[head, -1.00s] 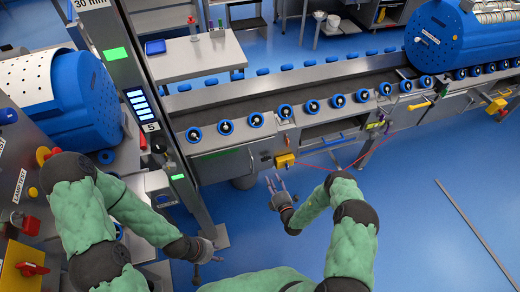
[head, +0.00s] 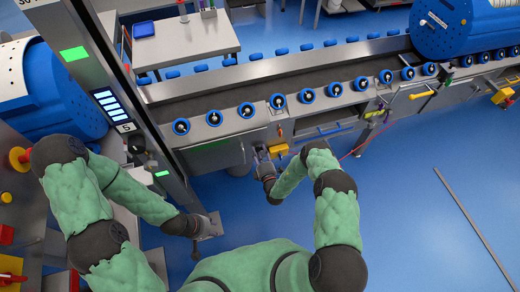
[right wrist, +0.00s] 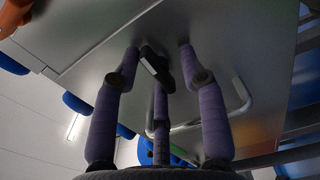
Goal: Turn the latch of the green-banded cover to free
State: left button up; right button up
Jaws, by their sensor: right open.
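The green-banded cover (head: 212,160) is a grey panel in the front of the conveyor, with a faint green strip, just left of my right gripper.
A post (head: 140,125) stands left.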

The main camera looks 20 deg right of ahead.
grip_shut()
